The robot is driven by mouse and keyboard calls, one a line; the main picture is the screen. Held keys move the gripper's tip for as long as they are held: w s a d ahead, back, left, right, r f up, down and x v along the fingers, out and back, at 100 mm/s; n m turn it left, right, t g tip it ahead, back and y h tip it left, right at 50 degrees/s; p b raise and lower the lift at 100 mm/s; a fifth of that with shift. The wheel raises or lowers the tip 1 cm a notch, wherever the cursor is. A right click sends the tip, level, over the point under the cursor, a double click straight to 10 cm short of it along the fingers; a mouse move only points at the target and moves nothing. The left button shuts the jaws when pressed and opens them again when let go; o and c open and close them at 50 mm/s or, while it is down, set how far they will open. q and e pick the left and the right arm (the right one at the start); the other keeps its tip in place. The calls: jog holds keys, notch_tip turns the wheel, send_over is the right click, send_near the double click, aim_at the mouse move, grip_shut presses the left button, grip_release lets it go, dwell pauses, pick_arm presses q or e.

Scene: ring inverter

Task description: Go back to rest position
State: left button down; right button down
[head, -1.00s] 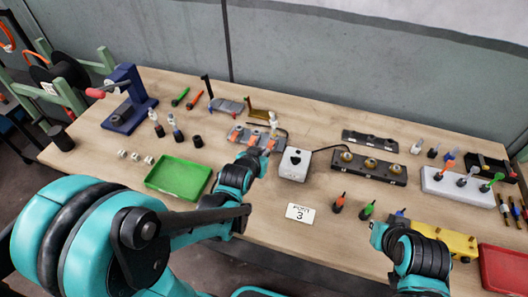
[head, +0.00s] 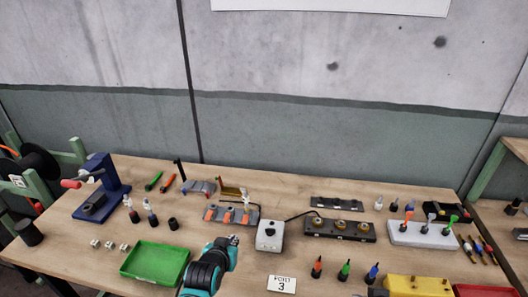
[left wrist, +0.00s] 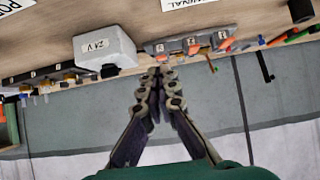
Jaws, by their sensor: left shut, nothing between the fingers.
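My left gripper (head: 232,240) shows at the bottom centre of the head view, between the green tray (head: 155,262) and the white box (head: 270,235). Its fingers are shut and empty. In the left wrist view the closed fingertips (left wrist: 161,74) meet just below the edge of the grey block with orange parts (left wrist: 190,43), in the picture; I cannot tell if they touch it. My right gripper is not clearly visible in the head view.
A blue press (head: 101,188) stands at the left. A dark fixture with brass rings (head: 340,229) and a white holder with tools (head: 422,235) are at the right. A yellow block (head: 416,288) and a red tray (head: 482,291) sit at the front right. A wall rises behind the table.

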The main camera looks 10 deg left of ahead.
pick_arm(q)
jog(key=s+r+g, duration=0.2)
jog(key=s, duration=0.6)
jog(key=s+a+r+g, duration=0.1)
jog(key=s+r+g, duration=0.1)
jog(key=s, duration=0.6)
jog(key=shift+s+r, duration=0.2)
jog(key=shift+s, duration=0.1)
dwell(0.5)
